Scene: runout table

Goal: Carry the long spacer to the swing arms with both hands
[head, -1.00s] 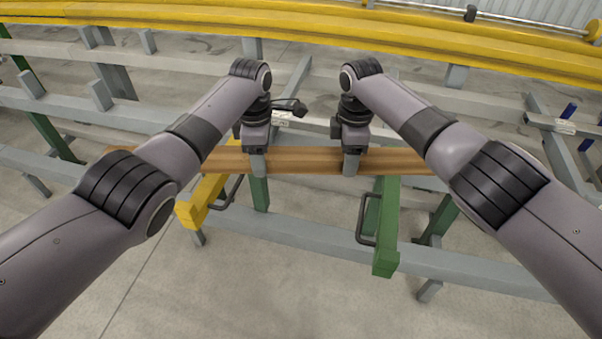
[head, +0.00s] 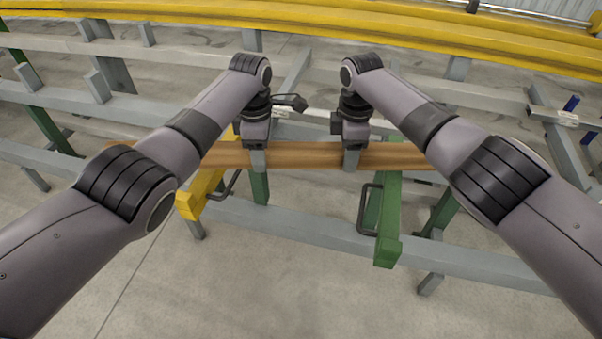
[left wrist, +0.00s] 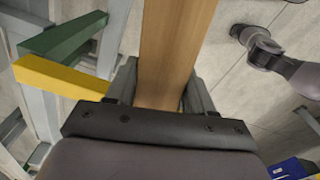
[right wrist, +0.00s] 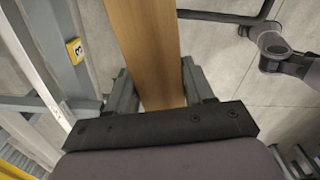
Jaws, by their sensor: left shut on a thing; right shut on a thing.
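The long spacer (head: 305,156) is a brown wooden beam lying level across the head view. My left gripper (head: 258,161) is shut on it left of its middle, and my right gripper (head: 351,160) is shut on it further right. It runs between the fingers in the left wrist view (left wrist: 175,50) and the right wrist view (right wrist: 150,50). A yellow swing arm (head: 200,194) and a green swing arm (head: 388,215) point toward me, and the spacer crosses over their far parts. I cannot tell whether it touches them. My forearms hide parts of the spacer toward both ends.
Grey rails (head: 300,228) on legs run below and behind the swing arms. Black loop handles hang beside the arms, one by the green arm (head: 363,210). Thick yellow beams (head: 300,25) cross the back. Bare concrete floor (head: 270,290) lies in front.

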